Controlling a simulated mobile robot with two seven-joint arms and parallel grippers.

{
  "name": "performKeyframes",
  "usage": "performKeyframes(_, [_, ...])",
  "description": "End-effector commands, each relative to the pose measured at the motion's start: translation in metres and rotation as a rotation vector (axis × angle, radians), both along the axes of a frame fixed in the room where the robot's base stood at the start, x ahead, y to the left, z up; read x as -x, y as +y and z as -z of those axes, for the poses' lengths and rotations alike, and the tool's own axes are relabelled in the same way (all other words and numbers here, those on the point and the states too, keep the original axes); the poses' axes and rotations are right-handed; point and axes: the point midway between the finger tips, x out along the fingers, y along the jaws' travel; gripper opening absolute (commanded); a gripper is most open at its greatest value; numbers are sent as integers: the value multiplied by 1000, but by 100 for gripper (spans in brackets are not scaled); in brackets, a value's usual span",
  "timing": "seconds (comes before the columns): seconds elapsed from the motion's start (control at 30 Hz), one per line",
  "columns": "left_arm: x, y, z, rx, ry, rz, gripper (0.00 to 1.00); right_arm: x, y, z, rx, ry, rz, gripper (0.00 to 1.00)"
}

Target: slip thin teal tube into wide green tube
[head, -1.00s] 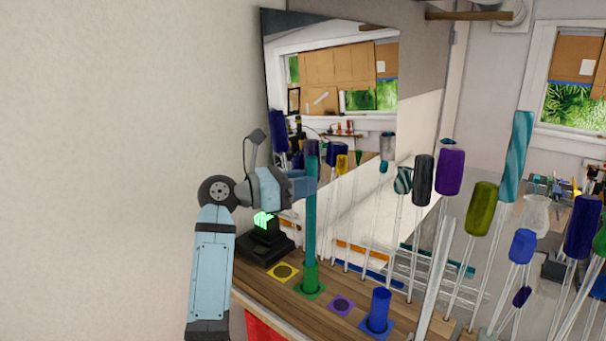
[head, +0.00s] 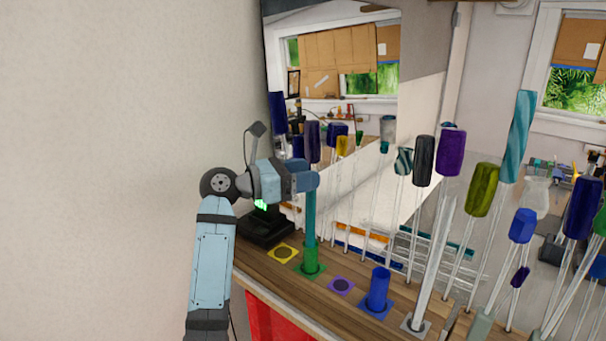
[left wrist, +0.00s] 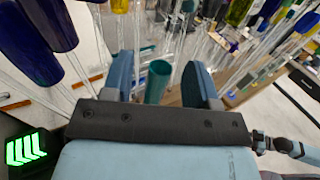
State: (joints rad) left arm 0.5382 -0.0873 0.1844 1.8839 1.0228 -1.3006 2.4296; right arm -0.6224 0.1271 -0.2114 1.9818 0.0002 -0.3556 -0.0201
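The thin teal tube (head: 310,217) stands upright, and its lower end is hidden inside the wide green tube (head: 310,258). The green tube stands on a green square on the wooden bench. My left gripper (head: 308,181) is around the top of the teal tube. In the left wrist view the gripper (left wrist: 158,88) is open, with a gap between each finger and the teal tube (left wrist: 157,82). The tube's open rim shows between the fingers. My right gripper is not in view.
A blue tube (head: 378,288) stands on the bench beside a bare purple square (head: 341,286). A bare yellow square (head: 283,253) and a black device (head: 264,226) with green lights are at the left. Coloured bottles on clear rods crowd behind and to the right.

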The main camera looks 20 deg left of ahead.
Motion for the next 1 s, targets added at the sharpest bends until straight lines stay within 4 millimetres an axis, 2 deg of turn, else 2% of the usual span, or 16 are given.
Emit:
performKeyframes(0.17, [0,1,0,0,0,0,54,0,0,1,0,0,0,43])
performKeyframes(0.33, [10,12,2,-2,-1,-2,54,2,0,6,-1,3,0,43])
performKeyframes(0.7, [62,75,3,-3,0,-3,54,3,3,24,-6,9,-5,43])
performKeyframes(0.83, [77,92,2,-3,-2,-3,54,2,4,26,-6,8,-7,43])
performKeyframes(1.0, [87,104,1,-1,1,-1,54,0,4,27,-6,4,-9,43])
